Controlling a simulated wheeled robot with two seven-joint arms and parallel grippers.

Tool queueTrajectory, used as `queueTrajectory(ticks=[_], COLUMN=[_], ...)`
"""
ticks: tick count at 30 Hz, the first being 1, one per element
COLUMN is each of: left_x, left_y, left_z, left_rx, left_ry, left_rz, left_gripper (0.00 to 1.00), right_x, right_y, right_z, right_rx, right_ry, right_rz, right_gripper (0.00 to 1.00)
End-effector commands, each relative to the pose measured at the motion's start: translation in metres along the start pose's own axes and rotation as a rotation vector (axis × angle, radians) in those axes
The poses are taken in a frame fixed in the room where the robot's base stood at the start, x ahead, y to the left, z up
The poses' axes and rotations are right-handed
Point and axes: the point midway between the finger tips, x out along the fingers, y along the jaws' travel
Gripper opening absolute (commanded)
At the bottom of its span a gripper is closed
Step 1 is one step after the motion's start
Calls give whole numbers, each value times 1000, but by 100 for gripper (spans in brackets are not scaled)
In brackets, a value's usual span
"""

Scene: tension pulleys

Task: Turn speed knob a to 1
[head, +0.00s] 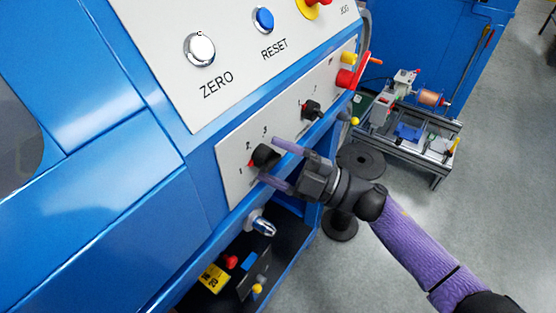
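A black knob (265,155) with a red pointer sits on the lower white panel (231,189), with the numbers 1, 2 and 3 around it. Its red pointer is on the left, close to the 1. My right gripper (268,159) is at this knob, its two purple fingers apart, one above and one below it. I cannot see clear contact. A second black knob (311,108) is farther right on the same panel, with its own numbers. No readable label tells which is speed knob a. My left gripper is not in view.
The upper panel has a white ZERO button (200,49) and a blue RESET button (263,20). A red knob (346,79) sticks out at the panel's right end. A metal fitting (262,223) juts below the panel. A low cart (412,133) stands on the floor at right.

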Motion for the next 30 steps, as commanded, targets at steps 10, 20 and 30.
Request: queueTrajectory(ticks=[10,20,30], left_x=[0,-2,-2], left_y=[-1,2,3], left_z=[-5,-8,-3], left_rx=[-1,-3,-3], left_ry=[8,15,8], left_rz=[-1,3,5], left_gripper=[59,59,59], right_x=[-3,-78,-100], right_y=[0,-1,0], right_z=[0,0,0], right_rx=[2,2,2], right_ry=[-1,-4,0], right_rz=[0,-2,1], right_gripper=[91,91,91])
